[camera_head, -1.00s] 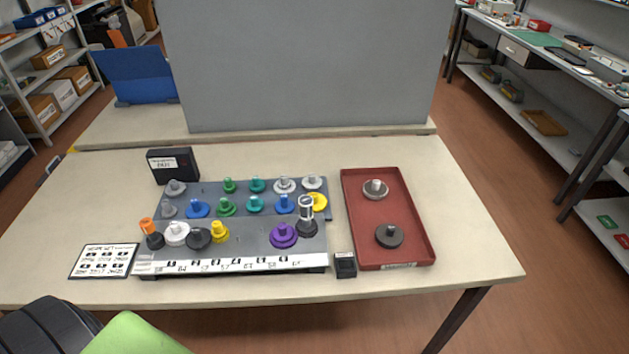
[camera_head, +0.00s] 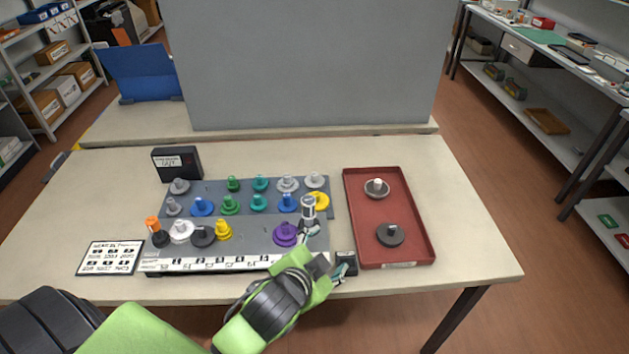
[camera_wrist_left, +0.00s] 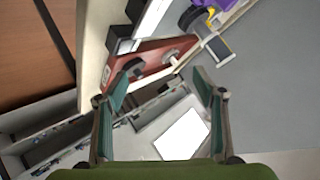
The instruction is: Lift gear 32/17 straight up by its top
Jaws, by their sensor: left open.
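Several coloured gears with upright stems stand on a grey stepped rack (camera_head: 262,232); their labels are too small to read, so I cannot tell which is gear 32/17. My left gripper is open and empty at the rack's front right corner. In the left wrist view its fingers (camera_wrist_left: 165,78) are spread, with nothing between them. My right gripper is not in view.
A red tray (camera_head: 409,218) right of the rack holds a grey gear (camera_head: 376,188) and a dark gear (camera_head: 390,234). A black box (camera_head: 177,162) and a white label card (camera_head: 111,258) are at left. A grey panel rises behind.

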